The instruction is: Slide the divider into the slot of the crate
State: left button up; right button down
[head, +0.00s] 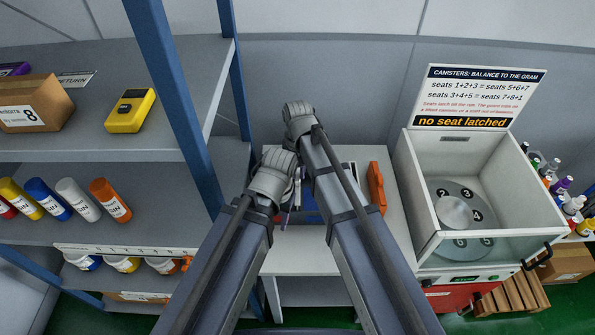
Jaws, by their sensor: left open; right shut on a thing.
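A blue crate (312,207) sits on the white table between my forearms, which cover most of it. Its slot cannot be made out, and no divider can be clearly told apart. My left gripper (284,207) is open at the left side of the crate, mostly hidden below its wrist. My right gripper (300,122) reaches farther back above the table. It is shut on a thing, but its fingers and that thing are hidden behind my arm.
An open white machine (485,190) with a numbered rotor stands at the right. Blue-framed shelves (178,73) at the left hold a yellow device (129,110), a cardboard box (34,104) and several bottles.

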jog(key=shift+f+b, duration=1.3)
jog(key=shift+f, duration=0.05)
jog(key=c, duration=0.7)
grip_release()
jog(key=shift+r, duration=0.1)
jog(key=shift+r, duration=0.15)
notch_tip(320, 180, up, 8)
jog(key=p, duration=0.8)
jog(key=shift+f, duration=0.2)
